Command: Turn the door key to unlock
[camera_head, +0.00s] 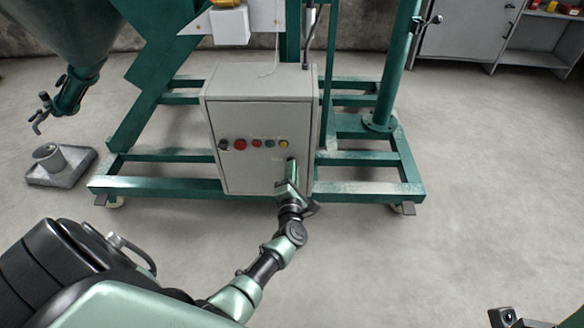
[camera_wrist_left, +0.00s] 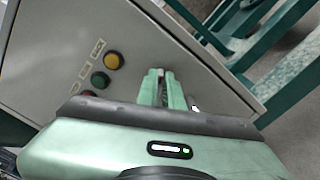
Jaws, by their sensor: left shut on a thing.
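The grey control cabinet (camera_head: 262,180) stands in the green frame, its front door facing me. It fills the upper left of the left wrist view (camera_wrist_left: 60,60). My left gripper (camera_head: 291,165) reaches the right part of the door, below the row of buttons. In the left wrist view its two fingers (camera_wrist_left: 160,73) are close together at the door face, shut on the door key. The key itself is almost wholly hidden between the fingertips, so its angle cannot be told. A part of my right gripper (camera_head: 503,318) shows at the bottom right edge; its fingers cannot be made out.
Several buttons, among them a red one (camera_head: 240,145) and a yellow one (camera_head: 283,144), sit on the door left of my gripper. Green frame beams (camera_head: 365,187) run low on both sides. A grey block (camera_head: 60,165) lies at left. The floor at right is clear.

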